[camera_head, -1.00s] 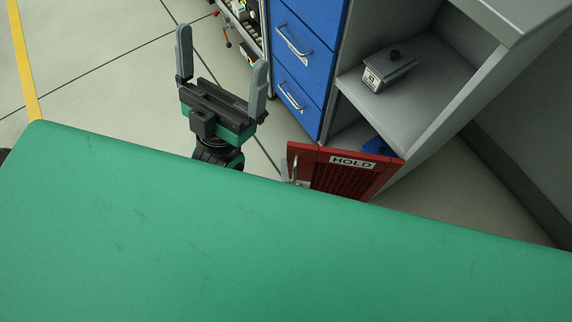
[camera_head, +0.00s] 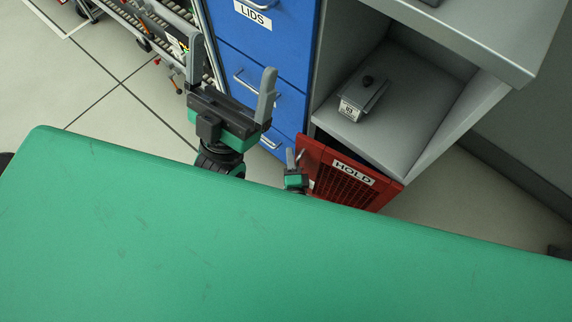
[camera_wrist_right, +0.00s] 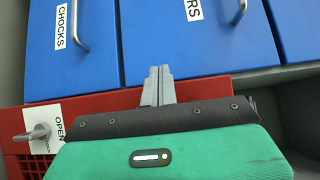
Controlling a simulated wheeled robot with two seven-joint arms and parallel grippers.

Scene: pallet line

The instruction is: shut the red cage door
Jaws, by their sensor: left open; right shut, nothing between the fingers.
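The red cage door (camera_head: 345,178) with a HOLD label is below the grey shelf in the head view. A dark gap shows between its top and the shelf; its lower part is hidden. In the right wrist view, the red door (camera_wrist_right: 100,101) shows with a grey knob and an OPEN label. My right gripper (camera_head: 292,156) is at the door's left end in the head view. Its fingertips (camera_wrist_right: 158,72) are together and empty in front of the red top rail; contact is unclear. My left gripper (camera_head: 231,62) is open and empty, left of the door.
Blue drawers (camera_head: 270,55) with bar handles stand left of the shelf unit. A grey box (camera_head: 361,98) with a black knob sits on the shelf (camera_head: 405,100). A rack with rollers (camera_head: 160,22) is at the upper left. Open floor (camera_head: 100,85) lies to the left.

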